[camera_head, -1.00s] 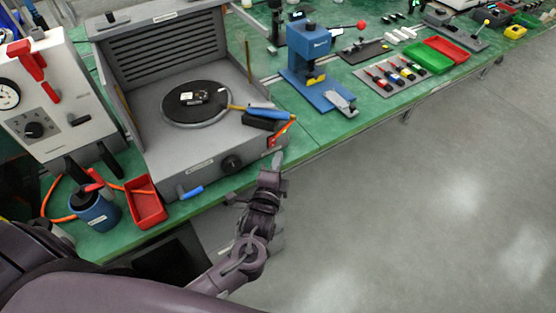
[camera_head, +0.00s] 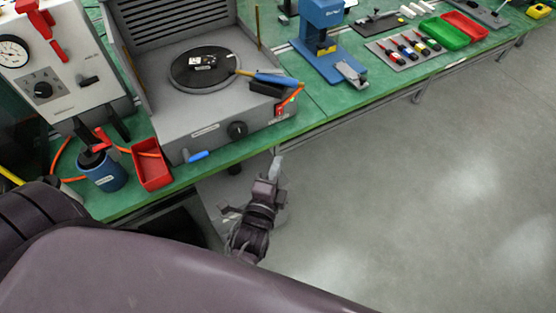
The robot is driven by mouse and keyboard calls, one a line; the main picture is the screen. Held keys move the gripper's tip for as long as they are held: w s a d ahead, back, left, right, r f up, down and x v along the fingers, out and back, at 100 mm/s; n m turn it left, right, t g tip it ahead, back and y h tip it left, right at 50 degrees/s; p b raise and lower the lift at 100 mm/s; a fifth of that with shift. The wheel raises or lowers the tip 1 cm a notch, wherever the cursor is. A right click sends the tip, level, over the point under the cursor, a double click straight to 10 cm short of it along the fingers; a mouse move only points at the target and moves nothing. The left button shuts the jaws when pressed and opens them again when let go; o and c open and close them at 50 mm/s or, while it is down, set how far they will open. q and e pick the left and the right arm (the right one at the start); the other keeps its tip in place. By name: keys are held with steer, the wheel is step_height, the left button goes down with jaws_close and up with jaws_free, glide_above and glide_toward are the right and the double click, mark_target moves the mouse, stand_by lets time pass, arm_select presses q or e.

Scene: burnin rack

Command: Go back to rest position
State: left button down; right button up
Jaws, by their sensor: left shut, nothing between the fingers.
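My left gripper (camera_head: 276,170) is shut and empty. It hangs in front of the bench's front edge, below the grey box-shaped station, over the floor. Its fingers point up toward the bench and are apart from it. My left arm fills the lower left of the head view and hides part of the floor. My right gripper does not show.
The green bench (camera_head: 330,97) carries the grey station (camera_head: 205,132) with a black round plate (camera_head: 205,70), a red tray (camera_head: 152,172), a blue cup (camera_head: 103,171), a gauge box (camera_head: 60,85) and a blue press (camera_head: 322,50). The grey floor (camera_head: 430,200) at right is clear.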

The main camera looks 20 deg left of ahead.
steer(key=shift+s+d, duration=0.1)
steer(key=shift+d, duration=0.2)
arm_select(q)
steer(key=s+a+f+n+g+h, duration=0.1)
steer(key=s+f+n+g, duration=0.1)
steer(key=f, duration=0.8)
steer(key=s+a+f+n+g, duration=0.1)
steer(key=s+a+f+g, duration=0.15)
steer(key=f, duration=0.75)
steer(key=s+f+n+g+h, duration=0.1)
steer(key=s+f+n+g, duration=0.15)
steer(key=f, duration=0.65)
steer(key=s+a+f+n+g, duration=0.1)
steer(key=s+f+n+g, duration=0.3)
steer(key=s+f, duration=0.4)
steer(key=s+a+f+n+g, duration=0.2)
steer(key=s+f+n+g, duration=0.2)
steer(key=s+f, duration=0.5)
steer(key=s+g, duration=0.1)
steer(key=s, duration=0.6)
steer(key=shift+s+f, duration=0.3)
steer(key=shift+s, duration=0.1)
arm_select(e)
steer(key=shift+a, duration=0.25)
arm_select(q)
steer(key=shift+a, duration=0.1)
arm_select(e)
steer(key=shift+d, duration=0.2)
